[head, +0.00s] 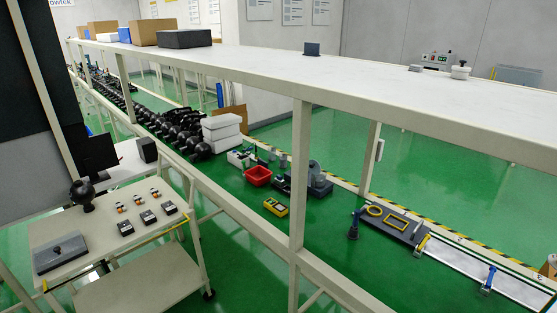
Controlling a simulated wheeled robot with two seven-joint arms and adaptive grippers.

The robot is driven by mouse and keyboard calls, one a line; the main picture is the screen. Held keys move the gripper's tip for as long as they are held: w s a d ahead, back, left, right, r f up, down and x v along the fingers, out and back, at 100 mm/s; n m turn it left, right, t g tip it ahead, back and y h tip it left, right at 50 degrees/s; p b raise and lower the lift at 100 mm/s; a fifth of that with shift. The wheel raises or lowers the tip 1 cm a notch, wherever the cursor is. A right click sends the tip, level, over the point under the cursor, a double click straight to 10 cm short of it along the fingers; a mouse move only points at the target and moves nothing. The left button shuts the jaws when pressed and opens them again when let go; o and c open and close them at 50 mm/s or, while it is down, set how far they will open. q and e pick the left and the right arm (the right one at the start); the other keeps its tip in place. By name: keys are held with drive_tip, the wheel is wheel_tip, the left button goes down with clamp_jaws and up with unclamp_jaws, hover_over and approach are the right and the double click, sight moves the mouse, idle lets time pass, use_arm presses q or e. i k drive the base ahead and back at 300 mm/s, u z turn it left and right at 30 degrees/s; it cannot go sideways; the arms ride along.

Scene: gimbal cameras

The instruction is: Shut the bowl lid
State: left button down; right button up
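Neither of my grippers shows in the head view. I cannot make out a bowl with a lid for certain. A grey device with a rounded, upright, partly see-through part (315,172) stands on the lower bench behind the front post, at the middle of the view. It is small, and I cannot tell whether that part is a lid or whether it is open. A red open bin (257,176) stands just left of it.
A long white upper shelf (330,68) on posts crosses the view above the lower bench. A yellow meter (275,207) and a dark tray with yellow frames (395,222) lie below. A cart (110,235) stands at the left. Green floor is clear beyond.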

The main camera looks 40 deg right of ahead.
sight(314, 168)
drive_tip(key=z, duration=0.2)
drive_tip(key=i, duration=1.5)
drive_tip(key=z, duration=1.3)
drive_tip(key=i, duration=0.9)
drive_tip(key=z, duration=1.2)
drive_tip(key=i, duration=0.25)
drive_tip(key=z, duration=0.2)
